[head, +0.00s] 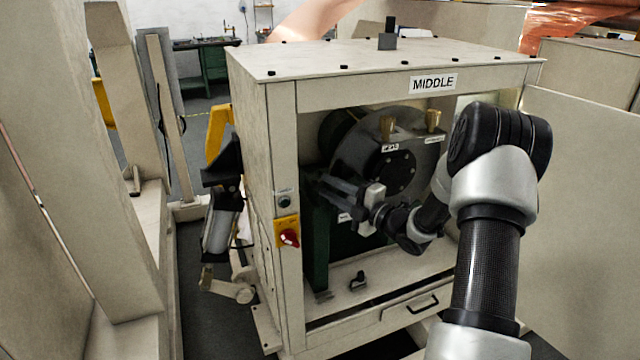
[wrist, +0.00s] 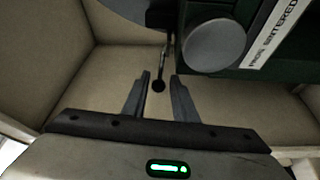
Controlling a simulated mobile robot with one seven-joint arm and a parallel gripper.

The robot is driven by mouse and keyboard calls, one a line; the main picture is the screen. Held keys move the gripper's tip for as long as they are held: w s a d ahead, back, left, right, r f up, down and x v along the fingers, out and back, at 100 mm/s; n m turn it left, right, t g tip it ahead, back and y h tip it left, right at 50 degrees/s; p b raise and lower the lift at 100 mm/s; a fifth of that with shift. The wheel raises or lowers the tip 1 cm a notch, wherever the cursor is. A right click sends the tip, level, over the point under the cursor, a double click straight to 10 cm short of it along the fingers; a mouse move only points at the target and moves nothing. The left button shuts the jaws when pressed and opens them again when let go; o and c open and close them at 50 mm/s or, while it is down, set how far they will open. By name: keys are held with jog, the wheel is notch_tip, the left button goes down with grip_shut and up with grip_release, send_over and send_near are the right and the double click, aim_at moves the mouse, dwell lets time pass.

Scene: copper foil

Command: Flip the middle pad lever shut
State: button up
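The cabinet with the MIDDLE sign (head: 433,83) stands open at the front, with a dark round disc unit (head: 372,140) inside. My gripper (head: 330,188) is inside the opening, in front of the lower left of this unit. In the wrist view, my gripper (wrist: 159,90) has its two fingers apart. A thin dark lever with a small ball knob (wrist: 158,86) hangs from the unit and shows between the fingertips. I cannot tell whether either finger touches it. The lever is not discernible in the head view, where my gripper and arm cover that area.
A grey round part (wrist: 214,45) and a green block with a white label (wrist: 277,32) are close to the right finger. A red switch (head: 289,238) is on the left front post. A small black part (head: 358,281) is on the cabinet floor. A beige panel (head: 580,200) stands at right.

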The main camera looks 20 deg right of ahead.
jog(key=v, duration=1.2)
jog(key=shift+s, duration=0.4)
jog(key=shift+d, duration=0.1)
